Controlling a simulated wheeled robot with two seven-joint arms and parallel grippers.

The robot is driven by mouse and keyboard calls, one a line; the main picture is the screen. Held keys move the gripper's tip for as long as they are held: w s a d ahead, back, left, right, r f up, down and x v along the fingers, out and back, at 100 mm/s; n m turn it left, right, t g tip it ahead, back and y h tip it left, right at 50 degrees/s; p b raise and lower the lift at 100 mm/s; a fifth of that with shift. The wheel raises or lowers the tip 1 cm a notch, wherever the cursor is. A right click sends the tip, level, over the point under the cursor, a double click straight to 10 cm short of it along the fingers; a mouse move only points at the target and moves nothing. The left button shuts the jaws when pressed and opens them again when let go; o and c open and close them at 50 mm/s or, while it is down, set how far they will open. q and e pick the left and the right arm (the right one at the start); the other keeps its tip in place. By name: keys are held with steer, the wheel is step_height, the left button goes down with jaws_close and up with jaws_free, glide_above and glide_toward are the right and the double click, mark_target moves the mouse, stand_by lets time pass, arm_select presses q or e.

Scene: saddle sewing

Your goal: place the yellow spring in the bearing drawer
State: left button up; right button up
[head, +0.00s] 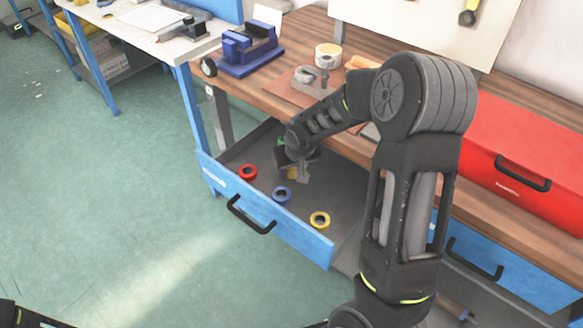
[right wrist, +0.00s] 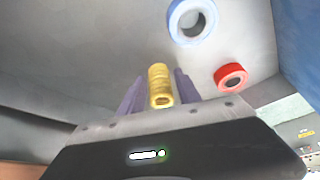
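The open blue-fronted drawer (head: 300,233) holds a red ring bearing (head: 248,172), a blue one (head: 282,194) and a yellow one (head: 320,219) on its grey floor. My right gripper (head: 303,177) reaches down into the drawer, behind the bearings. In the right wrist view the yellow spring (right wrist: 160,85) is between the two purple-grey fingers, and the gripper looks shut on it.
The wooden bench (head: 290,39) stands above the drawer, with a blue vise (head: 248,50) and a tape roll (head: 328,56) on it. A red toolbox (head: 520,160) and a shut blue drawer (head: 510,272) are at right.

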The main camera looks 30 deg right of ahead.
steer(key=shift+o, duration=0.9)
steer(key=shift+r, duration=0.15)
steer(key=shift+r, duration=0.2)
steer(key=v, duration=1.1)
steer(key=shift+r+p, duration=0.3)
steer(key=shift+p, duration=0.05)
steer(key=shift+s, duration=0.15)
